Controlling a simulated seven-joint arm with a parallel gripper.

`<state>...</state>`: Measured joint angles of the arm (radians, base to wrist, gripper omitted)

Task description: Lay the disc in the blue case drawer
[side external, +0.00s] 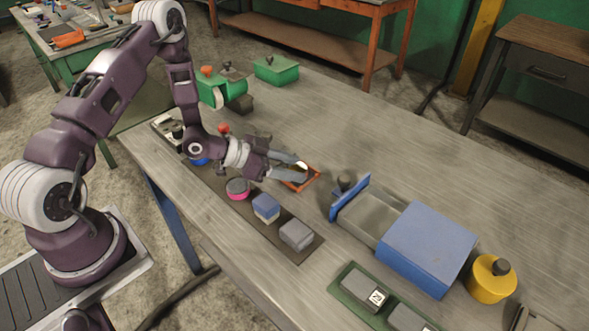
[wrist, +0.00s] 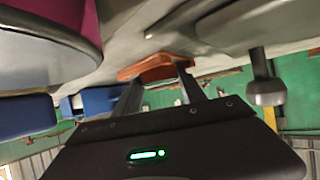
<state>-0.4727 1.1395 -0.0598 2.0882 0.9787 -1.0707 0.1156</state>
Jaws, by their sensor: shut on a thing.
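My gripper (side external: 303,170) reaches right, low over the table, its fingers around a small pale piece (side external: 302,165) that looks like the disc. The fingers hide most of it. An orange-red square holder (side external: 308,183) lies under the fingertips; it also shows at the fingertips (wrist: 162,76) in the wrist view as an orange shape (wrist: 155,68). I cannot tell whether the disc is clear of the holder. The blue case (side external: 428,243) stands to the right. Its grey drawer (side external: 371,217) is pulled out toward the left, with a blue front (side external: 349,197), and looks empty.
A dark strip holds a pink round piece (side external: 237,188), a blue block (side external: 266,208) and a grey block (side external: 297,235). A green tray (side external: 346,293) lies in front; a yellow canister (side external: 490,279) stands right.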

